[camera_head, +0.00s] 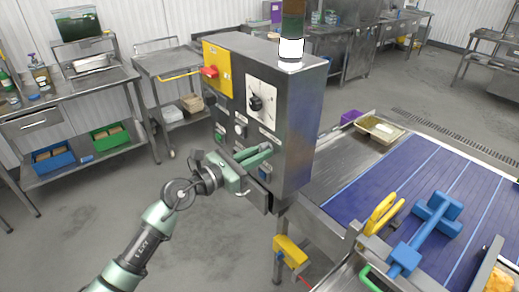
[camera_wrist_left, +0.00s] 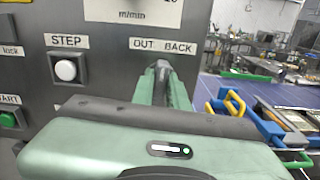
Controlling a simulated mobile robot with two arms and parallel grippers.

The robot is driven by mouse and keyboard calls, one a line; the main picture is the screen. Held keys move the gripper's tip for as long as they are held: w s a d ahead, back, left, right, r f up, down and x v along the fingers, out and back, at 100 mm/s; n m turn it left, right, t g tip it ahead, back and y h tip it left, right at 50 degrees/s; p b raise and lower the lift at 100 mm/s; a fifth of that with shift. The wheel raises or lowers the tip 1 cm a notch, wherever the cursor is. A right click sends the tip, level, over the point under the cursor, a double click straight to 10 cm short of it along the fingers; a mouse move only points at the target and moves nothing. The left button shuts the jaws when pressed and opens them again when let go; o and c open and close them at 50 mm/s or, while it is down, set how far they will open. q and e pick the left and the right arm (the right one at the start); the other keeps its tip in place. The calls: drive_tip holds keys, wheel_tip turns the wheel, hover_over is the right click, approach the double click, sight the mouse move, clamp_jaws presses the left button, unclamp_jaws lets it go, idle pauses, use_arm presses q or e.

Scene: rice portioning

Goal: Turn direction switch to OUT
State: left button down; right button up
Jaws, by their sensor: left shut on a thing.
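The grey control box (camera_head: 290,130) stands at the end of the conveyor. In the left wrist view its panel carries the OUT and BACK labels (camera_wrist_left: 162,46). My left gripper (camera_head: 258,155) is at the lower right of the panel front. In the left wrist view its green fingers (camera_wrist_left: 163,88) are shut just below those labels, on the direction switch. The switch is mostly hidden between the fingers, so I cannot tell which way it points. My right gripper is in neither view.
A white STEP button (camera_wrist_left: 65,69) and a green START button (camera_wrist_left: 8,119) lie to the left of the fingers. Above are a black dial (camera_head: 256,103) and a red knob (camera_head: 209,71) on a yellow plate. The blue conveyor belt (camera_head: 400,185) holds blue and yellow tools.

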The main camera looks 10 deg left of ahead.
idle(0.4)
use_arm(q)
drive_tip(key=shift+n+p, duration=1.55)
drive_tip(key=shift+n, duration=0.15)
drive_tip(key=n+p, duration=0.2)
drive_tip(key=n, duration=0.1)
drive_tip(key=shift+p, duration=0.4)
